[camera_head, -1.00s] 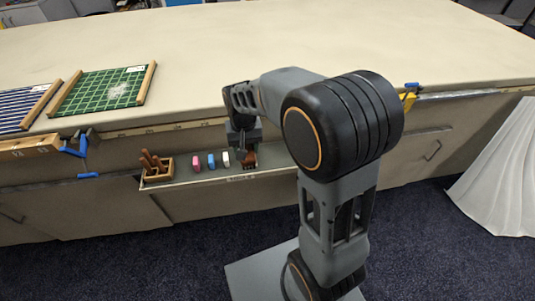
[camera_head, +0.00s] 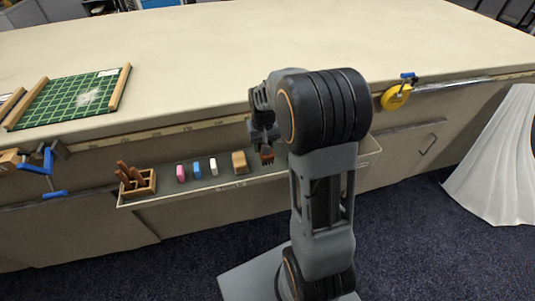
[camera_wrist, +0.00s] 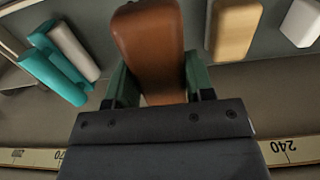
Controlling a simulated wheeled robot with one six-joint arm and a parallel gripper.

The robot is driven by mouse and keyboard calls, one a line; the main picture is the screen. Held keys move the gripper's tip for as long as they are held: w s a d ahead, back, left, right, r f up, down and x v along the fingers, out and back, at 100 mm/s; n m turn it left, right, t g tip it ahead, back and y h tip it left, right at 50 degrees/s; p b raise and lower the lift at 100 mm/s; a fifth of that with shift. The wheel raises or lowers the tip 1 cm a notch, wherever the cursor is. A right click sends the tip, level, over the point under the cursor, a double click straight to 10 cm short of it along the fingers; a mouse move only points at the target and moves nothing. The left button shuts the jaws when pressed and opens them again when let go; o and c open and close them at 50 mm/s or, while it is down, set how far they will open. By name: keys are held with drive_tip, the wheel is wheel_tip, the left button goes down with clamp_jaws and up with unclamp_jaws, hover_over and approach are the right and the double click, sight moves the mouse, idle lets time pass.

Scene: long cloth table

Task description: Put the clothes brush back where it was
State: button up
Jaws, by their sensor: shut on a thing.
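The clothes brush, a brown block (camera_wrist: 149,42), is held between the two green fingers of my gripper (camera_wrist: 155,85) in the wrist view. In the head view, the brush's reddish-brown end (camera_head: 267,156) hangs below my gripper (camera_head: 266,143), over the shallow tray (camera_head: 190,190) along the table's front. I cannot tell whether the brush touches the tray. A tan block (camera_head: 239,162) sits in the tray just left of the brush; it also shows in the wrist view (camera_wrist: 234,28).
A white block (camera_head: 213,167), blue block (camera_head: 197,170) and pink block (camera_head: 180,173) stand farther left, then a wooden holder (camera_head: 138,184). In the wrist view, teal pieces (camera_wrist: 55,72) and a grey cylinder (camera_wrist: 75,50) lie on the brush's other side. A yellow tape (camera_head: 397,96) hangs at right.

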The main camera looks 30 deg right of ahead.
drive_tip(key=shift+w+d+f, duration=0.15)
drive_tip(key=shift+d+f, duration=0.45)
drive_tip(key=shift+f, duration=0.15)
drive_tip(key=shift+d+f+b, duration=0.15)
drive_tip(key=shift+f+b, duration=0.35)
drive_tip(key=shift+f, duration=1.2)
drive_tip(key=shift+f, duration=0.2)
drive_tip(key=o, duration=1)
drive_tip(key=shift+c, duration=0.2)
